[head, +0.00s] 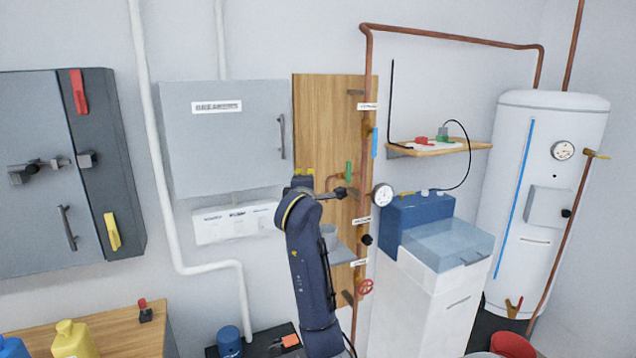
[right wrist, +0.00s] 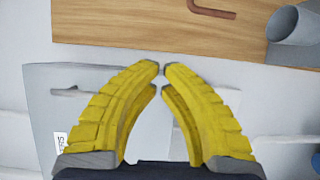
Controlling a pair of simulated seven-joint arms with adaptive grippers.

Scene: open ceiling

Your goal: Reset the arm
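My right arm rises from the bottom middle of the head view. Its gripper (head: 304,173) shows only small yellow parts there, in front of the gap between the grey breaker box and the wooden board. In the right wrist view the yellow fingers of the gripper (right wrist: 162,69) have their tips almost together, with a thin gap and nothing between them. The grey breaker box (head: 225,150) is closed and also shows behind the fingers (right wrist: 50,105). The wooden board (head: 312,120) crosses the top of the right wrist view (right wrist: 120,22). My left gripper is not in view.
Copper pipes (head: 450,36) with a gauge (head: 382,194) and a red valve wheel (head: 364,287) run right of my arm. A white water tank (head: 545,130) stands at the right. A grey-blue cabinet (head: 35,130) hangs left; bottles (head: 72,340) stand on a wooden bench.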

